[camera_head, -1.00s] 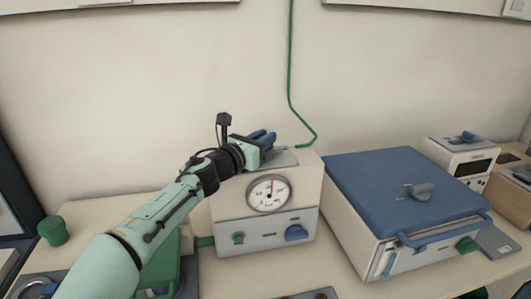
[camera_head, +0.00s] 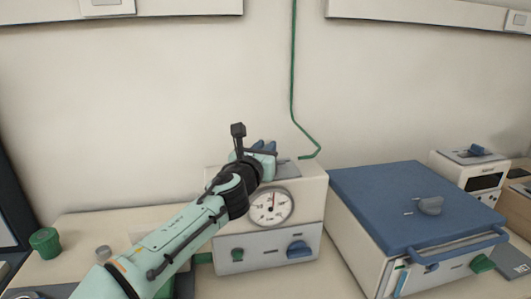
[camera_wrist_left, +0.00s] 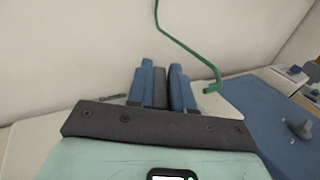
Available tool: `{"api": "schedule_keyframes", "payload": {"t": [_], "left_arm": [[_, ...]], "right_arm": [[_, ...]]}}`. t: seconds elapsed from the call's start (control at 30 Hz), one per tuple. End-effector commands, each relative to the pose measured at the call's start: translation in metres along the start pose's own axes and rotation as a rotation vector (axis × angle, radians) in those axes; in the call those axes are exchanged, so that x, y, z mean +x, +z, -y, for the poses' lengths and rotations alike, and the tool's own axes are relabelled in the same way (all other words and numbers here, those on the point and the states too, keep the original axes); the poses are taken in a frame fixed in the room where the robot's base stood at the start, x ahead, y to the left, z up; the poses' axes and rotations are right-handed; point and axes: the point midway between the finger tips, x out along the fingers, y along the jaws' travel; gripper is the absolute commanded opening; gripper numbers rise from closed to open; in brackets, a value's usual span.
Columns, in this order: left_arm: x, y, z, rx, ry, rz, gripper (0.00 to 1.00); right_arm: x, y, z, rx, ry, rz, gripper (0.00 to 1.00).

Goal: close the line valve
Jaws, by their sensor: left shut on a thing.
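My left gripper (camera_head: 265,148) is over the top of the white gauge box, its blue fingers pointing toward the wall. In the left wrist view the two blue fingers (camera_wrist_left: 161,78) are shut on a narrow dark grey piece (camera_wrist_left: 160,88), which appears to be the line valve's handle. The rest of the valve is hidden by my gripper and wrist. A grey plate (camera_head: 286,171) shows on the box top beside the gripper. The green line (camera_head: 292,80) runs down the wall and ends just behind the box. My right gripper is not in view.
The gauge box (camera_head: 311,208) has a round dial (camera_head: 271,207), a green knob (camera_head: 237,255) and a blue knob (camera_head: 299,249). A blue-lidded furnace (camera_head: 385,195) stands close on its right. A green cup (camera_head: 45,242) stands at the left.

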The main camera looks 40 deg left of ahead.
Motion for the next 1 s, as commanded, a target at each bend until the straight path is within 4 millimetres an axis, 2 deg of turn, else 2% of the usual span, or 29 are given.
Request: {"api": "schedule_keyframes", "payload": {"t": [0.2, 0.33, 0.7, 1.0], "left_arm": [[0.0, 0.0, 0.002, -0.001, 0.147, 0.004, 0.0], [0.0, 0.002, 0.002, -0.001, 0.255, 0.004, 0.0], [0.0, 0.004, 0.001, -0.002, 0.469, 0.004, 0.0], [-0.001, 0.003, -0.001, -0.001, 0.529, 0.005, 0.0]], "right_arm": [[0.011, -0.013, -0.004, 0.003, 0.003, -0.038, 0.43], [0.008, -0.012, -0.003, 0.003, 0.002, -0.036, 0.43], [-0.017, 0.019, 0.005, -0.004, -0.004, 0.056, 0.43], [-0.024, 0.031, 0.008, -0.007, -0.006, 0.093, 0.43]]}}
